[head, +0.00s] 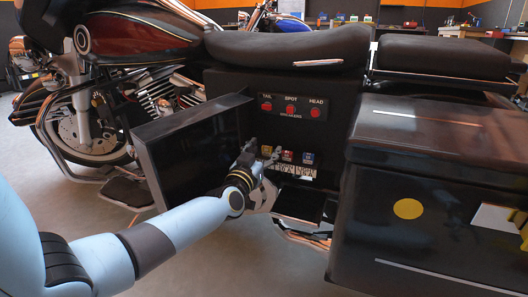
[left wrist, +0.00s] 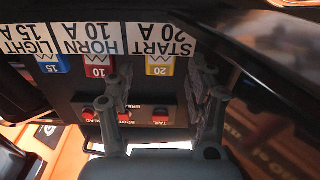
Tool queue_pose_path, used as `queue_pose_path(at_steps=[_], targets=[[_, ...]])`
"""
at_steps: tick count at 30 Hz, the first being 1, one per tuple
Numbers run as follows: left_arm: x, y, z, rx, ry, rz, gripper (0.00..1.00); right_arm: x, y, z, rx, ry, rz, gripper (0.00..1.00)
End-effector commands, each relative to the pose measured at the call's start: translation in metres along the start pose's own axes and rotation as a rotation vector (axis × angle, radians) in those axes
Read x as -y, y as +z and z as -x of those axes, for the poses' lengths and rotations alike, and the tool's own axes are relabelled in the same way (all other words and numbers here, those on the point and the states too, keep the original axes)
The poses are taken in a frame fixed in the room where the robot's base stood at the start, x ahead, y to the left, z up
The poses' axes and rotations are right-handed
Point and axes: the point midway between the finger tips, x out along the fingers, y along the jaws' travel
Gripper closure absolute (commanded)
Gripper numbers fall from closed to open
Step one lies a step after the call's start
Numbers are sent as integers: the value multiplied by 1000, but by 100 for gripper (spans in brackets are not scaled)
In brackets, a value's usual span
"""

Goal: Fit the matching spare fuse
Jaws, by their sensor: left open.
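Three fuses sit in a row on the black panel (head: 330,132) of the motorcycle: a yellow 20 fuse (left wrist: 160,66) by the START 20 A label, a red 10 fuse (left wrist: 98,70) by HORN 10 A, and a blue 15 fuse (left wrist: 50,65) by LIGHT 15 A. The red fuse (head: 287,156) and blue fuse (head: 308,158) also show in the head view. My left gripper (head: 264,157) is at the row's left end, open and empty. In the left wrist view its fingers (left wrist: 165,92) stand either side of the yellow fuse, apparently short of it. My right gripper is out of view.
Red breaker buttons (head: 291,110) marked TAIL, SPOT and HEAD sit above the fuses. An open black cover (head: 190,150) stands left of the panel, close to my left forearm. A black side case (head: 440,170) juts out at the right. The seat (head: 285,48) overhangs the panel.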

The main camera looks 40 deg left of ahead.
Motion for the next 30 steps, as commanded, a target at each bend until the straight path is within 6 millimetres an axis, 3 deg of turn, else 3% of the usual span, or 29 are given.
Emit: queue_pose_path(at_steps=[5,8,15,21,30], targets=[[0,1,5,1,0,-1,44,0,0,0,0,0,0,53],[0,2,19,2,1,-1,44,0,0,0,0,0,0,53],[0,2,73,4,0,0,44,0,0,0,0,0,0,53],[0,1,107,2,0,0,44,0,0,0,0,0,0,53],[0,0,120,-1,0,0,44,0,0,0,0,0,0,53]])
